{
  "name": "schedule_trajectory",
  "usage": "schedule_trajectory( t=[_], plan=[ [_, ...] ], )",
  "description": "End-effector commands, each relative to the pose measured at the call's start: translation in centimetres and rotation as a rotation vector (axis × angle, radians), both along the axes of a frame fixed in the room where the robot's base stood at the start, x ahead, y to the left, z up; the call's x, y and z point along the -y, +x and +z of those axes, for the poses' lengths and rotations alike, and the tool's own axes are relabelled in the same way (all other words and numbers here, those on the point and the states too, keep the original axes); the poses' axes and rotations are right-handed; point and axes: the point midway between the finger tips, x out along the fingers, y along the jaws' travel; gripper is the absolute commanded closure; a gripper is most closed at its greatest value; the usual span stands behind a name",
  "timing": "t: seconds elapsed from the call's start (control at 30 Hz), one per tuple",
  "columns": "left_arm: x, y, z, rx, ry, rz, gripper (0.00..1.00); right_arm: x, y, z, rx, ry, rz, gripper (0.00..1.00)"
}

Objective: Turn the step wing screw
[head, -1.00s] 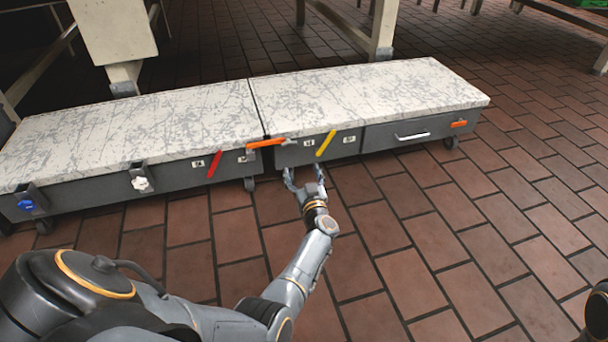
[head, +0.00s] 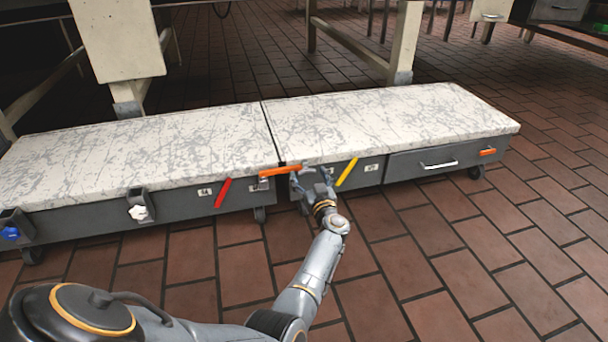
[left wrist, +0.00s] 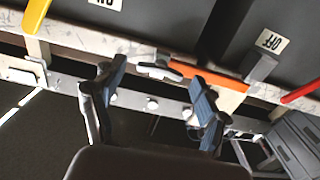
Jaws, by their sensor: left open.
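My left gripper (head: 311,176) is at the front of the low bench, by the right end of an orange bar (head: 281,171). In the left wrist view its two fingers (left wrist: 157,82) are open. A small grey wing-shaped piece (left wrist: 153,70), perhaps the wing screw, lies between the fingertips at the end of the orange bar (left wrist: 212,78). I cannot tell whether the fingers touch it. In the head view the gripper largely hides this piece. A white knob (head: 138,212) and a blue knob (head: 10,233) are farther left on the bench front. My right gripper is out of view.
The bench has a mottled white top (head: 400,122). Its dark front carries a red lever (head: 223,193), a yellow lever (head: 347,172) and a drawer handle (head: 439,165). An "OFF" label (left wrist: 270,40) shows upside down in the wrist view. The tiled floor (head: 420,250) in front is clear.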

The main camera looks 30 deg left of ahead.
Motion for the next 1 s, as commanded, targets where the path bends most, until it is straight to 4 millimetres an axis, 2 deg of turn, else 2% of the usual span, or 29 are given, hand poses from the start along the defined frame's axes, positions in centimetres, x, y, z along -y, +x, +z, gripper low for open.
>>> schedule_trajectory(
  t=[0.37, 0.63, 1.0],
  plan=[
    [-0.12, 0.2, 0.1, 0.0, 0.0, 0.0, 0.25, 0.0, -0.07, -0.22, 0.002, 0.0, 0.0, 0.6],
    [-0.12, 0.18, 0.07, 0.0, 0.0, 0.0, 0.78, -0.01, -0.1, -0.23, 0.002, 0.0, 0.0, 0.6],
    [-0.13, 0.16, 0.13, 0.036, -0.031, 0.001, 0.8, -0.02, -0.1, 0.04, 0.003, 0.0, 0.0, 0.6]
  ],
)
